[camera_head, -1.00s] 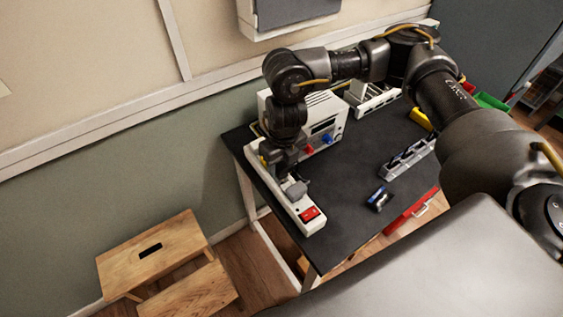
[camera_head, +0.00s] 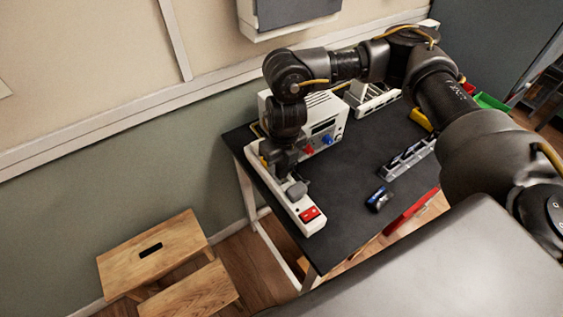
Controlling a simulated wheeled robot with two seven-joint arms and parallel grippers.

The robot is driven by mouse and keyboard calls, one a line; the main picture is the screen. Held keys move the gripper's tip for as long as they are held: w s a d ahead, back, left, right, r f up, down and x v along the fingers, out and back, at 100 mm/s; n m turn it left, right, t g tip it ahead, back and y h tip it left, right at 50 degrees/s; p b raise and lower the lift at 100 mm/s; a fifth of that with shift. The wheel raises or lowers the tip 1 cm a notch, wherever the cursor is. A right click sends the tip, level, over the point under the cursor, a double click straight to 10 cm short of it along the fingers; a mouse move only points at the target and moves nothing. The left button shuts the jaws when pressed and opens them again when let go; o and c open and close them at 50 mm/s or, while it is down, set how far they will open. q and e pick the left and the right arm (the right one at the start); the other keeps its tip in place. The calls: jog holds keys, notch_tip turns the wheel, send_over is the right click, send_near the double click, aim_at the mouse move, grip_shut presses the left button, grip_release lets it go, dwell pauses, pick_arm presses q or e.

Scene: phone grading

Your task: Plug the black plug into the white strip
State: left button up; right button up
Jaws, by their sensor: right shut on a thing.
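The white strip (camera_head: 309,227) lies along the left edge of the black table, with a red switch (camera_head: 310,214) at its near end. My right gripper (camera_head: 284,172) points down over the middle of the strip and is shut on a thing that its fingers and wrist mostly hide. I cannot make out the black plug itself or tell whether it sits in a socket. A grey block-like piece (camera_head: 296,189) shows on the strip just in front of the gripper. My left gripper is not in view.
A white power supply (camera_head: 328,124) with red and blue knobs stands right behind the gripper. A grey slotted rack (camera_head: 408,161) and a small blue-and-black item (camera_head: 378,198) are on the table's right. The table (camera_head: 335,200) is bare between. A wooden stool (camera_head: 152,262) stands on the floor left.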

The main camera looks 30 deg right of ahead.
jog(key=shift+s+f+b, duration=0.1)
jog(key=shift+f+b, duration=1.05)
jog(key=shift+f, duration=0.45)
dwell(0.8)
jog(key=o, duration=1.3)
jog(key=shift+s+f, duration=0.1)
jog(key=shift+s+a, duration=0.1)
jog(key=r, duration=1.1)
jog(key=shift+s+d+r, duration=0.2)
jog(key=shift+s+d, duration=0.05)
jog(key=shift+d, duration=0.05)
